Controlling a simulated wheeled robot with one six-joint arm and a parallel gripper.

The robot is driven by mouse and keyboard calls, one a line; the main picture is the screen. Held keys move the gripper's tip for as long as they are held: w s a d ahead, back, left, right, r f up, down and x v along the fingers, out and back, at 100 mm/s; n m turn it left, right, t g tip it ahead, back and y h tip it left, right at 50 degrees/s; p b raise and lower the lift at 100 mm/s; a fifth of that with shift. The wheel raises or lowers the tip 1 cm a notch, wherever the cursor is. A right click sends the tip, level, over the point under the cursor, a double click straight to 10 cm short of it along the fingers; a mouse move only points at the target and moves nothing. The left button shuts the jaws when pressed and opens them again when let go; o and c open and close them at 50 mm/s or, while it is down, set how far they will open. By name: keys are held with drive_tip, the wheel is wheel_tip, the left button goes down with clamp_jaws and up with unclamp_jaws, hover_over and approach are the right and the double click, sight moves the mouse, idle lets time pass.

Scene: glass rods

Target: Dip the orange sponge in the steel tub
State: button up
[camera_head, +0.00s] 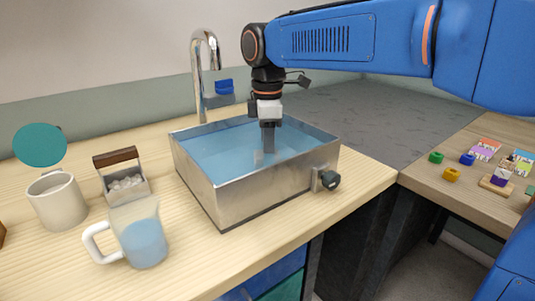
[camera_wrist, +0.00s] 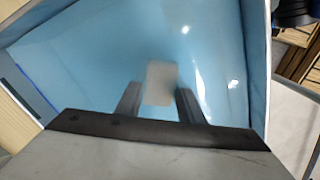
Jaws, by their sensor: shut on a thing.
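The steel tub (camera_head: 230,205) stands on the wooden counter and holds blue water (camera_head: 215,155). My gripper (camera_head: 267,148) points down inside the tub, with its fingertips at or under the water. It is shut on a pale, greyish block (camera_wrist: 161,82), which shows between the two fingers in the wrist view. The block also shows faintly at the fingertips in the head view (camera_head: 258,158). It looks whitish, not orange, so I cannot confirm it is the orange sponge. No orange sponge shows elsewhere. How deep the block sits is unclear.
A tap (camera_head: 197,75) stands behind the tub, and a valve (camera_head: 329,180) sticks out of its front right wall. A jug of blue liquid (camera_head: 140,240), a grey mug (camera_head: 57,200) and a handled holder (camera_head: 122,180) stand at left. Small coloured blocks lie at far right.

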drive_tip(key=shift+r, duration=0.1)
wheel_tip(320, 180, up, 11)
idle(1.1)
idle(0.4)
wheel_tip(320, 180, up, 5)
drive_tip(key=shift+f, duration=0.1)
idle(0.4)
drive_tip(key=shift+s, duration=0.15)
